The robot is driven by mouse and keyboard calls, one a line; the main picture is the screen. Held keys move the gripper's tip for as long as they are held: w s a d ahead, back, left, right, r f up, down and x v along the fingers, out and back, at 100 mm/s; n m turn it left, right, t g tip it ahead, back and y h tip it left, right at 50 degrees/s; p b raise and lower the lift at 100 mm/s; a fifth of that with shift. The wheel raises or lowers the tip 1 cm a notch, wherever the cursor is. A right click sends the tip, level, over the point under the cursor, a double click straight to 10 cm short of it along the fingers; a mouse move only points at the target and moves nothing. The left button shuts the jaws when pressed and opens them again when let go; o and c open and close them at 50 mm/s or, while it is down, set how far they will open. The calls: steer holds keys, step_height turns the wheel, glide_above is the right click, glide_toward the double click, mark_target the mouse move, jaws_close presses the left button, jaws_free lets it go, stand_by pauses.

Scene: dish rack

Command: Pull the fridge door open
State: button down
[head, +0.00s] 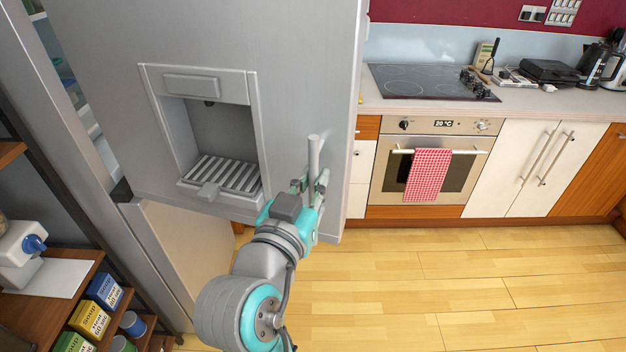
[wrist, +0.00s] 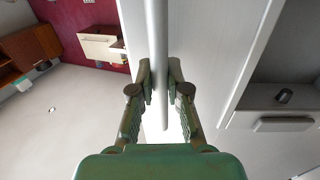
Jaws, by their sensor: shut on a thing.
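The fridge door (head: 290,45) is a grey upper door with a water and ice dispenser (head: 215,135) in its front. It stands swung away from the fridge body, and interior shelves show through the gap at its left. My gripper (head: 312,185) is shut on the upright bar handle (head: 314,155) near the handle's lower end. In the wrist view the two fingers (wrist: 160,85) close on either side of the handle (wrist: 157,35), and its lower tip shows below them. The lower fridge door (head: 180,250) appears shut.
A shelf with soup boxes (head: 90,318) and cans stands at the lower left, close to the fridge. The oven (head: 430,165) with a red checked towel (head: 428,172) and white cabinets lie to the right. The wooden floor (head: 450,285) in front is clear.

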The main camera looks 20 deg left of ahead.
steer(key=shift+a, duration=0.1)
steer(key=c, duration=1.1)
jaws_free()
steer(key=shift+c, duration=0.2)
steer(key=s, duration=0.7)
steer(key=shift+s, duration=0.25)
